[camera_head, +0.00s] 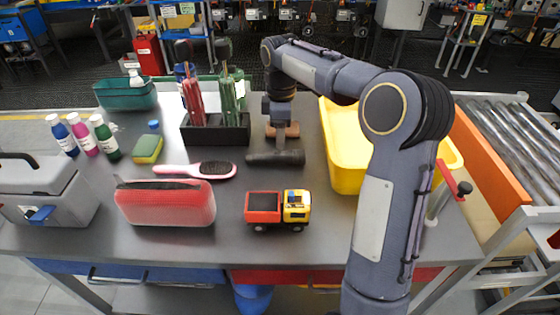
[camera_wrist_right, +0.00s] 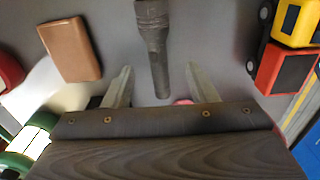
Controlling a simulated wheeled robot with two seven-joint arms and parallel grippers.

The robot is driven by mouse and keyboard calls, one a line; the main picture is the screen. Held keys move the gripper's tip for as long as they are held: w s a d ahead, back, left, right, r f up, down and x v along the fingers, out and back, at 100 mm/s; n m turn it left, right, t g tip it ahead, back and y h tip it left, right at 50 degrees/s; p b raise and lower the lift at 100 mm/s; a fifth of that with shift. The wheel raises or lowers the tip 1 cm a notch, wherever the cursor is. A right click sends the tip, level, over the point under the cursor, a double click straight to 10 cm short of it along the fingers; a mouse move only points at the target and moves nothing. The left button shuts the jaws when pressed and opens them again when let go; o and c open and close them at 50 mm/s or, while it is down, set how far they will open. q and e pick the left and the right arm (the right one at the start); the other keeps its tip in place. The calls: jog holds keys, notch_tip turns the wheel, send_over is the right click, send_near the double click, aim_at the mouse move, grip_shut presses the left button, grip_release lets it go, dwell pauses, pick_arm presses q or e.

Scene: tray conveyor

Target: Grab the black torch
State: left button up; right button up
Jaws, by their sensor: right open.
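The black torch (camera_head: 275,158) lies flat on the grey table, in the middle of the head view. My right gripper (camera_head: 280,142) points down just behind and above it. In the right wrist view the torch (camera_wrist_right: 153,40) reaches with its narrow handle end between the two fingers of my open right gripper (camera_wrist_right: 158,82). The fingers are apart on either side, with a gap to the torch. Whether they are at its height, I cannot tell. My left gripper is out of view.
A brown block (camera_wrist_right: 70,48) lies close to the torch. A black rack (camera_head: 215,133) with upright tools stands left, a yellow bin (camera_head: 345,178) right.

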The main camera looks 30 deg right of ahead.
aim_at(280, 154)
jog(key=shift+w+f, duration=0.25)
jog(key=shift+f, duration=0.25)
notch_tip(280, 154, down, 7)
jog(key=shift+d+b, duration=0.1)
jog(key=shift+b, duration=0.35)
grip_shut()
